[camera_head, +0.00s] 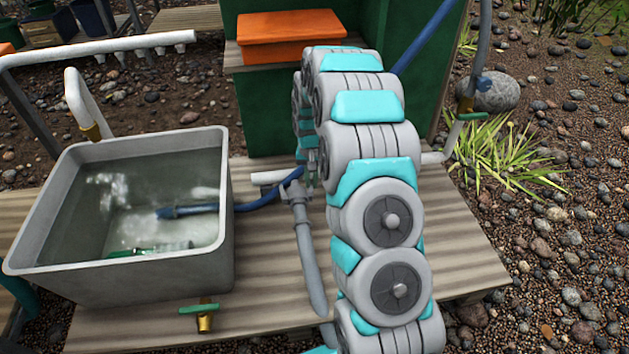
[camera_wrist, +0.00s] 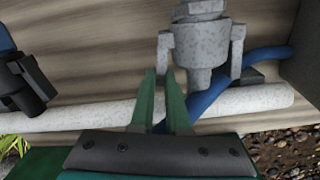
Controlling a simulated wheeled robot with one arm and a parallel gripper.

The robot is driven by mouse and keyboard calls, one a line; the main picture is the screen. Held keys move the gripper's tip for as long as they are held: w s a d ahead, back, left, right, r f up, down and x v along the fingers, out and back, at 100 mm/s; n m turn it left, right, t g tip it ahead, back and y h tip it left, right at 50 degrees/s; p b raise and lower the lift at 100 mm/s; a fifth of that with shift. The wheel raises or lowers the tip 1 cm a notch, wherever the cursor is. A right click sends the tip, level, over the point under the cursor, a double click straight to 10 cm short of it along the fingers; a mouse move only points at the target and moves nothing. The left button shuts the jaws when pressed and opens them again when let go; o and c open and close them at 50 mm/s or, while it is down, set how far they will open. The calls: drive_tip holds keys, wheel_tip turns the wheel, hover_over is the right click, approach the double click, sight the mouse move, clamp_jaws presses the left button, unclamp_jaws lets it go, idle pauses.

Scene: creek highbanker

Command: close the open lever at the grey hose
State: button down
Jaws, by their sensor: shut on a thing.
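The grey hose (camera_head: 308,245) lies on the wooden deck, ending near the blue hose. In the wrist view a speckled grey coupling (camera_wrist: 200,52) has an arm on each side; the left arm is a lever (camera_wrist: 166,48) pointing toward my gripper, the right arm (camera_wrist: 238,50) lies along the body. My gripper (camera_wrist: 161,72) has two green fingers, with the end of the left lever at their tips. The fingers are close together and seem shut on that lever; the exact contact is hard to see.
A blue hose (camera_wrist: 210,95) and a white pipe (camera_wrist: 265,98) run close by the coupling. A black fitting (camera_wrist: 25,82) is at left. A water-filled tub (camera_head: 228,200) stands left on the deck; a brass valve with green handle (camera_head: 205,316) is in front. An orange box (camera_head: 285,30) is behind.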

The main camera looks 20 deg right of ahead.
drive_tip(key=shift+a+n, duration=0.3)
drive_tip(key=shift+n, duration=0.4)
drive_tip(key=shift+w, duration=0.1)
drive_tip(key=c, duration=0.9)
unclamp_jaws()
